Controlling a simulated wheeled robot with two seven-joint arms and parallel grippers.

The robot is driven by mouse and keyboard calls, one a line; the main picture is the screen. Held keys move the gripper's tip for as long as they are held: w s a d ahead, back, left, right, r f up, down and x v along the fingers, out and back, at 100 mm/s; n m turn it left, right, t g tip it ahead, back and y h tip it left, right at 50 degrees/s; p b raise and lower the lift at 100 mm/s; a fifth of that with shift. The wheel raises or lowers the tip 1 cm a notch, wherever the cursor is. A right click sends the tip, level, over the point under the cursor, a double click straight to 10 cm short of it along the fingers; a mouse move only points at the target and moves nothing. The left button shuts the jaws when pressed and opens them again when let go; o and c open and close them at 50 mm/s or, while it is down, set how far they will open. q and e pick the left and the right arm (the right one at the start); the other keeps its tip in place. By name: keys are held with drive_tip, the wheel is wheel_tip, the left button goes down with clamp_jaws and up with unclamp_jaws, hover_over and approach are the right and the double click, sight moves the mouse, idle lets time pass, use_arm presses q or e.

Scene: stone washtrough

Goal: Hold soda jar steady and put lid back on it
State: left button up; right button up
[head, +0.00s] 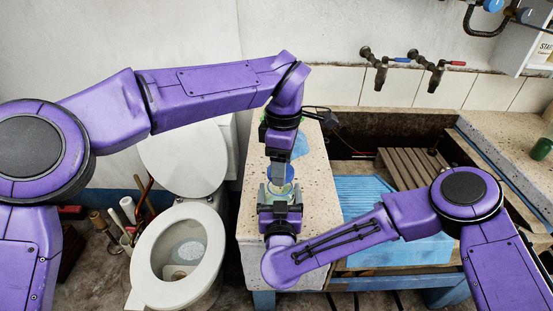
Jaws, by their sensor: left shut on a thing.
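The soda jar (280,188) is a small pale green, see-through vessel on the stone ledge, partly hidden by my grippers. The blue round lid (288,174) is at or just above the jar's top. My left gripper (278,170) points down from above and is shut on the lid. I cannot tell whether lid and jar touch. My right gripper (280,193) comes in from the near side, with its fingers at either side of the jar. I cannot tell how tightly they close on it.
The speckled stone ledge (254,215) has a blue-green item (301,145) behind my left gripper. Right of it lies the trough with a blue ribbed washboard (364,190) and a wooden slatted rack (405,167). A toilet (147,262) stands left. Taps (381,72) are on the wall.

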idle(0.4)
use_arm(q)
drive_tip(key=shift+f, duration=0.9)
drive_tip(key=shift+f, duration=0.55)
use_arm(e)
clamp_jaws()
use_arm(q)
drive_tip(key=m, duration=0.5)
drive_tip(key=shift+s, duration=0.1)
drive_tip(key=m, duration=0.3)
drive_tip(key=shift+s+m, duration=0.1)
drive_tip(key=shift+m, duration=0.2)
drive_tip(key=m, duration=0.4)
drive_tip(key=shift+a+m, duration=0.15)
drive_tip(key=shift+m, duration=0.25)
drive_tip(key=m, duration=0.2)
drive_tip(key=shift+m, duration=0.4)
